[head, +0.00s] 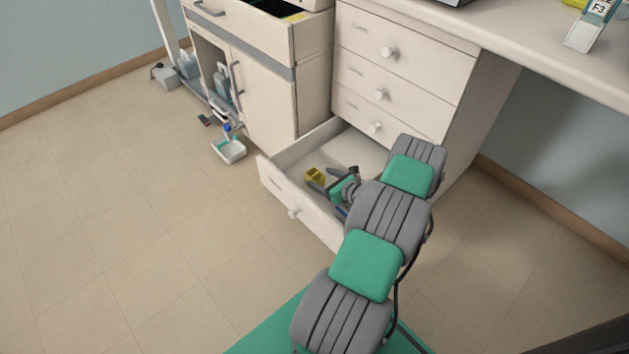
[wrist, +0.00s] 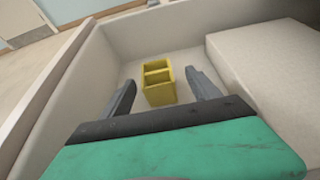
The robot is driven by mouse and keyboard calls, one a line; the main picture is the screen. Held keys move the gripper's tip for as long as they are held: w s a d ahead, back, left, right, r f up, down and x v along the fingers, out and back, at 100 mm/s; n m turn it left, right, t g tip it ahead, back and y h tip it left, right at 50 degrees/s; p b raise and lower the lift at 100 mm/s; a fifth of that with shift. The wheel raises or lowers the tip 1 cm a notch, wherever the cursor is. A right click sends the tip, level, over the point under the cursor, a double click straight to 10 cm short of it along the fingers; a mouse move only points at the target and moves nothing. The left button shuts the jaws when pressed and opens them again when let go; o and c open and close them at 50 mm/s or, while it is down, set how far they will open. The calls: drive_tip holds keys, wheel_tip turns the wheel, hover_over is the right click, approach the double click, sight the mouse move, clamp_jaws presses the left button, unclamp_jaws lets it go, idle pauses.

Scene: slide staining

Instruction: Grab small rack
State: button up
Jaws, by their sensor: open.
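The small rack (head: 315,175) is yellow and sits inside the open bottom drawer (head: 279,194). In the wrist view the rack (wrist: 158,82) stands on the drawer floor, with two openings showing on its top. My gripper (head: 323,181) is inside the drawer area. In the wrist view my gripper (wrist: 160,88) is open, one finger to the left of the rack and one to the right. The rack shows between and slightly beyond the fingertips, with gaps on both sides. I cannot tell how far above the drawer floor the fingertips are.
The drawer walls (wrist: 60,80) surround the gripper. A pale block-like surface (wrist: 265,65) lies to the right in the wrist view. Closed drawers (head: 400,50) rise above the open one. A white tray (head: 229,150) with items lies on the floor to the left.

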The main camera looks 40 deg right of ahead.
sight(310, 173)
drive_tip(key=x, duration=0.2)
drive_tip(key=b+x, duration=0.1)
drive_tip(key=x, duration=0.1)
drive_tip(key=b+x, duration=0.1)
drive_tip(key=x, duration=0.1)
drive_tip(key=shift+w+a+f, duration=0.1)
drive_tip(key=shift+w+a, duration=0.2)
drive_tip(key=shift+w, duration=0.1)
drive_tip(key=shift+c, duration=0.4)
drive_tip(key=c, duration=1.4)
